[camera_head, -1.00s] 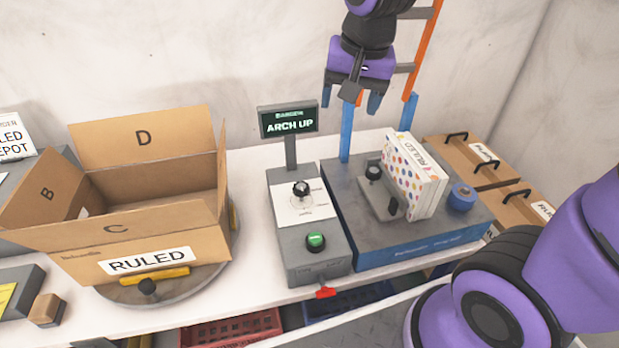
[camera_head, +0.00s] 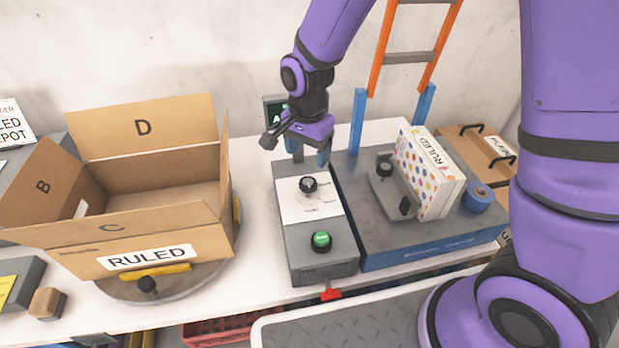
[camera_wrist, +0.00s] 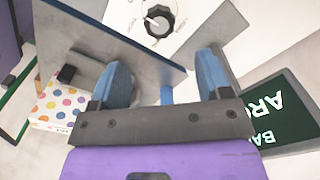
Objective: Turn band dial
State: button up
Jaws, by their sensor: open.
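The band dial is a black knob (camera_head: 308,185) on the white face of a grey control box (camera_head: 322,240). In the wrist view the dial (camera_wrist: 158,21) has a white pointer mark and lies beyond the fingertips, apart from them. My gripper (camera_head: 310,155) is above the back end of the control box, behind the dial in the head view. Its blue fingers are apart with nothing between them; they also show in the wrist view (camera_wrist: 163,75). The display screen (camera_head: 273,108) is mostly hidden behind my arm; in the wrist view its lettering (camera_wrist: 284,110) is partly visible.
A green button (camera_head: 321,241) sits on the box's front. Right of it a blue-grey platform (camera_head: 420,248) holds a dotted "RULED" pack (camera_head: 425,170), a fixture and blue tape (camera_head: 478,198). An open cardboard box (camera_head: 150,235) stands left on a turntable. Blue posts (camera_head: 358,120) rise behind.

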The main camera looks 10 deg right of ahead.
aim_at(308, 182)
notch_tip(308, 182, down, 9)
jog(key=shift+f, duration=0.15)
dwell(0.4)
jog(key=c, duration=0.9)
